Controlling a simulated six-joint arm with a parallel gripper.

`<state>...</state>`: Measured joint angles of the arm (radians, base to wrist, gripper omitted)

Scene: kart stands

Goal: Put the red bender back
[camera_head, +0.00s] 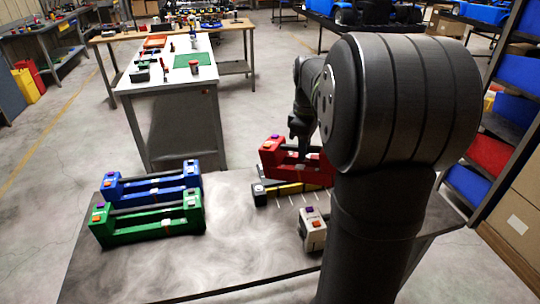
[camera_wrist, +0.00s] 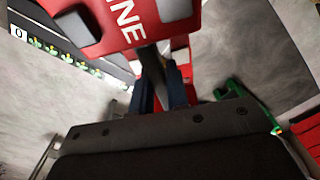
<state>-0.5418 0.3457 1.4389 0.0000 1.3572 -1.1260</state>
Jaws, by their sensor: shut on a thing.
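The red bender (camera_head: 275,160) is at the back right of the grey table, behind a black and yellow item, with its right part hidden by my arm. In the wrist view its red body with white letters (camera_wrist: 125,25) fills the top. My gripper (camera_head: 300,138) is over the bender from above. In the wrist view my gripper (camera_wrist: 162,88) is shut on the bender's dark bar. I cannot tell whether the bender touches the table.
A blue bender (camera_head: 153,196) and a green bender (camera_head: 150,228) stand at the table's left. The black and yellow item (camera_head: 262,199) and a white device (camera_head: 312,240) are near my arm. The grey table (camera_head: 240,235) is clear in the middle. A white workbench (camera_head: 165,82) stands behind.

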